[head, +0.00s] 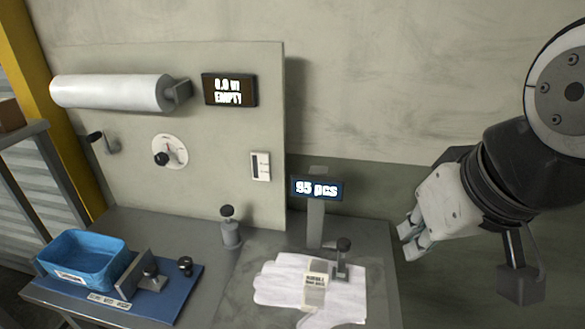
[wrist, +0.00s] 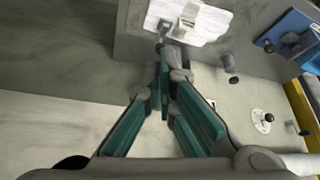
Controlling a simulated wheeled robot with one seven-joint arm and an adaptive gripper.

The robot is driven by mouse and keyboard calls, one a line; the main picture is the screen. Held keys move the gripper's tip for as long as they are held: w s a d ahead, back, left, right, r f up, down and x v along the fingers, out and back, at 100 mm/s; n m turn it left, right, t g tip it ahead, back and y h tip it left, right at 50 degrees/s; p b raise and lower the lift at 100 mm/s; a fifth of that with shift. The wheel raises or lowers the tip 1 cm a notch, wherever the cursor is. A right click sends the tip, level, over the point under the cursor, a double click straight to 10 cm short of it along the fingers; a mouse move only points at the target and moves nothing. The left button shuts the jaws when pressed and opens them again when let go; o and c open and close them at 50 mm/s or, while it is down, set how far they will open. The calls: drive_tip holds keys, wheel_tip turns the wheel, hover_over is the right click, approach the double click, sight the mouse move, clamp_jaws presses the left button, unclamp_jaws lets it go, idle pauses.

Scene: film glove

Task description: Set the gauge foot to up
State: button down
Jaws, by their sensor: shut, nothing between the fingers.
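The gauge foot (head: 341,262) is a dark-knobbed grey piece at the right side of a stack of white gloves (head: 283,283); it appears to rest low on the stack. A grey post (head: 316,222) behind it carries a display (head: 317,189) reading "95 pcs". My gripper (head: 411,240) is shut and empty, to the right of the foot and apart from it. The wrist view shows its green-padded fingers (wrist: 170,80) together, with the gloves (wrist: 203,22) and the foot's dark knob (wrist: 164,26) beyond the tips.
A grey knobbed post (head: 230,232) stands left of the gloves.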

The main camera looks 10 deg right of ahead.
drive_tip(key=c, duration=2.3)
unclamp_jaws()
drive_tip(key=o, duration=0.5)
drive_tip(key=shift+c, duration=0.2)
drive_tip(key=o, duration=0.5)
drive_tip(key=shift+w+f, duration=0.15)
drive_tip(key=shift+w, duration=0.05)
drive_tip(key=shift+o, duration=0.5)
drive_tip(key=shift+w+a+f+n+g, duration=0.1)
drive_tip(key=shift+w+f+n+g, duration=0.2)
drive_tip(key=shift+n+g, duration=0.15)
drive_tip(key=n+t+h+p, duration=0.2)
drive_tip(key=n+h, duration=1)
drive_tip(key=n, duration=1.1)
approach(340, 245)
drive_tip(key=shift+m, duration=0.25)
drive_tip(key=p+x, duration=0.1)
drive_tip(key=x, duration=0.9)
